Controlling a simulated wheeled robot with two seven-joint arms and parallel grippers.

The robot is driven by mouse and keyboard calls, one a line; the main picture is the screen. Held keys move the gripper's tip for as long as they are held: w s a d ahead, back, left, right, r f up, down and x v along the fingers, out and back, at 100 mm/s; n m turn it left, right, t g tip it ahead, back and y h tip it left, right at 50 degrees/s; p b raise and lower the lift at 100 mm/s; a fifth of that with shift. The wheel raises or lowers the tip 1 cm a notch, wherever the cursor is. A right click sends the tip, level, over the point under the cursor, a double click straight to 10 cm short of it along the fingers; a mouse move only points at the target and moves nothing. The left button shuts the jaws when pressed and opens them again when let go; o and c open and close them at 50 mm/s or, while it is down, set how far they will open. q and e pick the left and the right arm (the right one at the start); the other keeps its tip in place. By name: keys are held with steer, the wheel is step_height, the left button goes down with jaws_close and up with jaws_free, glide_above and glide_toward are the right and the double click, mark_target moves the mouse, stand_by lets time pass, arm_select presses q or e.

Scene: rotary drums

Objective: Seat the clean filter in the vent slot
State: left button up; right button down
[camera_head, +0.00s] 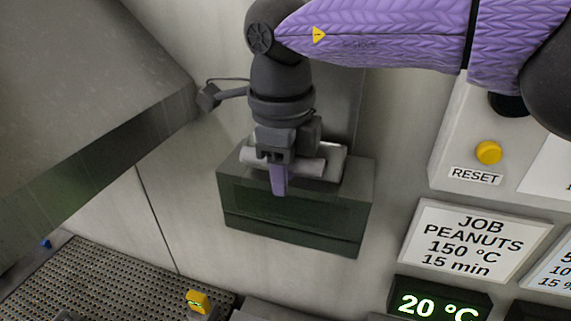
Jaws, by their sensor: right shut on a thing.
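My right gripper (280,178) comes down from the top on the purple-sleeved arm and is shut on a pale grey piece (312,168), which looks like the clean filter. A purple finger hangs down in front of the dark box. The pale piece shows at the top opening of the dark green-grey vent box (295,222) on the wall. It seems to lie at or partly in the opening, but the gripper hides much of it and I cannot tell how deep it sits. My left gripper is not in view.
A panel with a yellow button (488,153) marked RESET stands at the right. Below it are a white JOB PEANUTS sign (474,243) and a 20 °C display (437,304). A perforated tray (110,285) and a yellow part (198,301) are at the lower left. A large metal hood (80,100) fills the upper left.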

steer(key=shift+f, duration=0.1)
steer(key=shift+c, duration=2.3)
jaws_free()
